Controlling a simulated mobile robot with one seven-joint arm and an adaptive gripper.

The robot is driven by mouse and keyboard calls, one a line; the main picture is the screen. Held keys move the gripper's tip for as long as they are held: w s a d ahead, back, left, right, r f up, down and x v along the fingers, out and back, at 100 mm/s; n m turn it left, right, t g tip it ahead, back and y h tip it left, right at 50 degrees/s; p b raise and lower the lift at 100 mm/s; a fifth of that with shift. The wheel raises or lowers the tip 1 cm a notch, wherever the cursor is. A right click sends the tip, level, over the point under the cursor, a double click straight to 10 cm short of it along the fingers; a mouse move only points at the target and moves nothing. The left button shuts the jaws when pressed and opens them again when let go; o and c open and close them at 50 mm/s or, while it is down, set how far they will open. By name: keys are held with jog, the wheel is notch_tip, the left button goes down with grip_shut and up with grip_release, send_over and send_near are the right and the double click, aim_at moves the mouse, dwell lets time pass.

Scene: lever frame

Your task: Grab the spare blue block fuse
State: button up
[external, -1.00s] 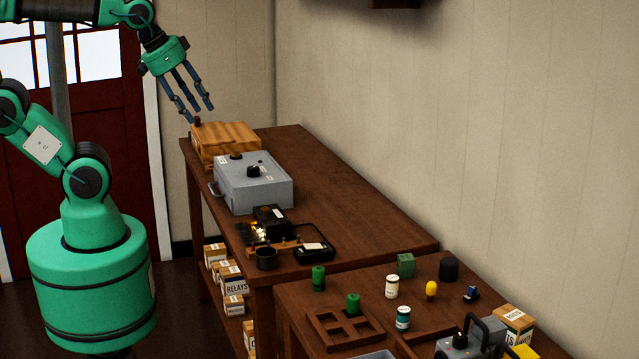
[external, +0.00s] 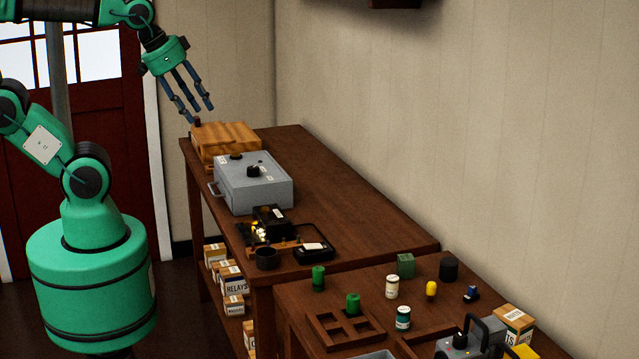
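A small blue block (external: 471,294) with a pale part sits on the near table, at the right, close to the wall side. It looks like the blue block fuse, but it is too small to read. My gripper (external: 199,113) is above the far end of the far table, over the wooden box. Its fingers are spread, open and empty, pointing down. It is far from the blue block.
The far table holds a wooden box (external: 226,141), a grey lever box (external: 253,183) and a black tray (external: 314,253). Near the blue block stand a yellow bulb-shaped piece (external: 431,289), a black cylinder (external: 449,269), a green cube (external: 405,265) and a carton (external: 513,325). A wooden divided tray (external: 318,333) lies in front.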

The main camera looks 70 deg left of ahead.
jog(key=shift+w+r, duration=0.1)
jog(key=shift+c, duration=0.4)
jog(key=w+d+r+g, duration=0.1)
jog(key=w+d+r, duration=0.2)
jog(key=w, duration=0.6)
jog(key=w+d+r, duration=0.3)
jog(key=w, duration=0.6)
jog(key=w+d+f+n+g+p, duration=0.1)
jog(key=w+d+f, duration=0.1)
jog(key=w+d, duration=0.5)
jog(key=w+d+f, duration=0.2)
jog(key=w+d, duration=0.1)
jog(key=w, duration=0.8)
jog(key=w+d+f+g, duration=0.1)
jog(key=w+d+f, duration=1)
jog(key=w+d, duration=0.15)
jog(key=w+d+f, duration=0.4)
jog(key=d+f, duration=0.2)
jog(key=f, duration=0.3)
jog(key=w+d+f+n+p, duration=0.1)
jog(key=w+d+f, duration=0.2)
jog(key=d+f, duration=0.4)
notch_tip(320, 180, down, 2)
jog(key=shift+w+f+g, duration=0.1)
jog(key=shift+w+g, duration=0.3)
